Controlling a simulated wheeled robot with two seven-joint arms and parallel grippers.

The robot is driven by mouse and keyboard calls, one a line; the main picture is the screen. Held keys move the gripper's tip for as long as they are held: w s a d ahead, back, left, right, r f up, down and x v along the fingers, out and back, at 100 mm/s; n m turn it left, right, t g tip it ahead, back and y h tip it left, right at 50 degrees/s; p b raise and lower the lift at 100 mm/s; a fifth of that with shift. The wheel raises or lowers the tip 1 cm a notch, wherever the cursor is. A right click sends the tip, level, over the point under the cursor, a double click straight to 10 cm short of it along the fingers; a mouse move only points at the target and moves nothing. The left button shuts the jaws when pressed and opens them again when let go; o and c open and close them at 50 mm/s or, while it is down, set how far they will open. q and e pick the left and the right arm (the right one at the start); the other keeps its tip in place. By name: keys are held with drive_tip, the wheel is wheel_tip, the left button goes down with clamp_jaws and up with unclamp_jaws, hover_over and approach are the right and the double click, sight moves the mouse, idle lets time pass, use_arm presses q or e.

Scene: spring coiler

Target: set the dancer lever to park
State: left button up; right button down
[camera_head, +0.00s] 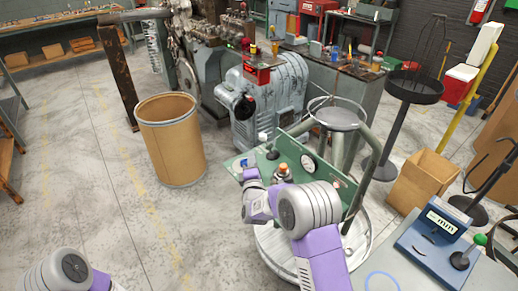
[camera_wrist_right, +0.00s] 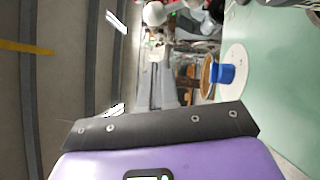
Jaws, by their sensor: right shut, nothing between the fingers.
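A green console (camera_head: 332,187) on the round stand in the middle of the head view carries several controls. A lever with a white knob (camera_head: 263,137) on a black base stands near its far edge. A blue knob (camera_head: 243,162) sits at its left end. In the wrist view a blue knob (camera_wrist_right: 222,74) sits on a white disc on a green surface. I cannot tell which control is the dancer lever. My right gripper (camera_head: 249,173) is shut and empty, close to the console's left end; contact is unclear. Of my left arm, only a link shows at bottom left.
A brown drum (camera_head: 172,141) stands left of the console. The grey machine (camera_head: 270,100) is behind it. A cardboard box (camera_head: 424,181) and a blue gauge with a green-knobbed lever (camera_head: 435,245) are at right. Open floor lies at left.

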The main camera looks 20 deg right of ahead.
sight(260, 138)
drive_tip(key=w+d, duration=0.2)
drive_tip(key=w+d+r, duration=0.1)
drive_tip(key=w+d, duration=0.1)
drive_tip(key=shift+w+r+b, duration=0.15)
drive_tip(key=shift+b, duration=0.25)
drive_tip(key=shift+r, duration=0.1)
drive_tip(key=shift+w+d+r+m+p, duration=0.1)
drive_tip(key=shift+d+r+m+p, duration=0.25)
drive_tip(key=shift+p, duration=0.15)
drive_tip(key=w+d+r+m+g+y+p, duration=0.1)
drive_tip(key=w+d+m+g, duration=0.1)
drive_tip(key=d, duration=0.3)
drive_tip(key=w+d+r+m+g+p, duration=0.1)
drive_tip(key=w+d+m+g+p, duration=0.1)
drive_tip(key=d+m, duration=0.2)
drive_tip(key=shift+d+r+g+y+p, duration=0.2)
drive_tip(key=shift+d+g+y+p, duration=0.15)
drive_tip(key=shift+d, duration=0.6)
drive_tip(key=shift+d, duration=0.1)
